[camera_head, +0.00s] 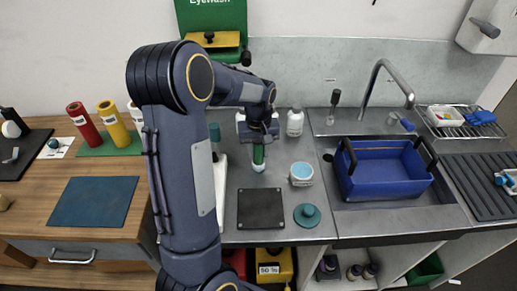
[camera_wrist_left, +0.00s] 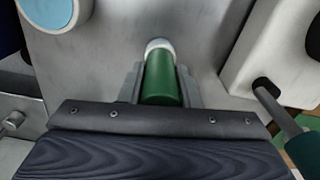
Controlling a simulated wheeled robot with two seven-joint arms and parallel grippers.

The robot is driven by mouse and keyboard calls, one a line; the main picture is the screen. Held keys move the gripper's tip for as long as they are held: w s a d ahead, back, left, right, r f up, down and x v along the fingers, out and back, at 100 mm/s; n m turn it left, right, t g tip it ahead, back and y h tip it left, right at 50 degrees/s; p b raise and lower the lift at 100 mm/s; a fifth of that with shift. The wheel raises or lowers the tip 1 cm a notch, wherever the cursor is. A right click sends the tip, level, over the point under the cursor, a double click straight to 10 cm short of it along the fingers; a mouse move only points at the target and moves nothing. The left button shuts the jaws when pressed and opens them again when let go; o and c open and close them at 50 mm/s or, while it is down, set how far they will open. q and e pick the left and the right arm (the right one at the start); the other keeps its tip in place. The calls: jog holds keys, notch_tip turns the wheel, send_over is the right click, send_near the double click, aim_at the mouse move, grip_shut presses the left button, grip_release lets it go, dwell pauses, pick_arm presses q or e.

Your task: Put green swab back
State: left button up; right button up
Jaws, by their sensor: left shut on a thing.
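The green swab (camera_head: 259,154) is a green cylinder with a white tip, held upright by my left gripper (camera_head: 258,140) over the grey counter, behind the dark square mat. In the left wrist view the green swab (camera_wrist_left: 160,78) sits between the two grey fingers of my left gripper (camera_wrist_left: 160,85), its white end pointing away from me. The left gripper is shut on it. Whether the white tip touches the counter I cannot tell. My right gripper is not in view.
A white block (camera_head: 220,185) with a teal-handled tool stands left of the swab. A blue-lidded jar (camera_head: 301,174), a white bottle (camera_head: 295,122), a dark square mat (camera_head: 261,208) and a teal knob-topped disc (camera_head: 307,215) are nearby. A blue basket (camera_head: 385,170) stands at the sink.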

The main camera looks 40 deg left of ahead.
pick_arm(q)
jog(key=shift+f, duration=0.25)
jog(key=o, duration=1)
jog(key=shift+r, duration=0.15)
jog(key=shift+c, duration=0.2)
